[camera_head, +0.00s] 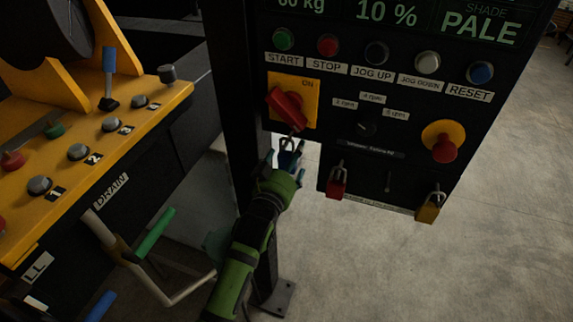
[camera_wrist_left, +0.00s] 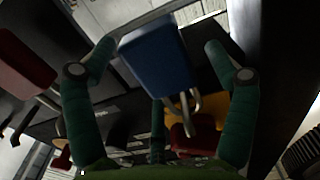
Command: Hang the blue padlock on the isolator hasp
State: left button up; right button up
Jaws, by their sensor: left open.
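The blue padlock (camera_head: 289,159) is at the lower edge of the isolator, below its red handle (camera_head: 286,106) on the yellow plate. In the left wrist view the blue padlock (camera_wrist_left: 156,56) has its metal shackle at the hasp (camera_wrist_left: 195,101), by the red and yellow isolator. The shackle appears to be through the hasp, but the exact contact is unclear. My left gripper (camera_head: 284,167) is open around the padlock. In the left wrist view its green fingers (camera_wrist_left: 160,62) stand apart on either side, with gaps to the blue body. My right gripper is not in view.
A red padlock (camera_head: 337,187) and a yellow padlock (camera_head: 428,212) hang along the panel's lower edge. The red emergency knob (camera_head: 444,148) protrudes at right. A yellow console (camera_head: 110,135) with levers stands at left. A dark post (camera_head: 238,110) runs close beside my left arm.

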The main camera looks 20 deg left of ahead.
pick_arm(q)
jog(key=s, duration=1.2)
jog(key=s+d+f+m+g+h+b, duration=0.15)
jog(key=s+f+g, duration=0.3)
jog(key=f, duration=1.55)
jog(key=s+d+f+m+g+b, duration=0.15)
jog(key=s+f+g, duration=0.35)
jog(key=f, duration=1.5)
jog(key=s+a+f+g+b, duration=0.1)
jog(key=s+a+f+g, duration=0.1)
jog(key=s+f, duration=0.4)
jog(key=s+a+f+g+y+b, duration=0.1)
jog(key=s+a+f, duration=0.3)
jog(key=s, duration=0.9)
jog(key=s+a+f+g+y+b, duration=0.1)
jog(key=s+a+f+g, duration=0.2)
jog(key=s+f, duration=0.6)
jog(key=shift+s+f+g+b, duration=0.25)
jog(key=shift+f+g+b, duration=0.1)
jog(key=shift+g, duration=0.2)
jog(key=shift+a, duration=0.1)
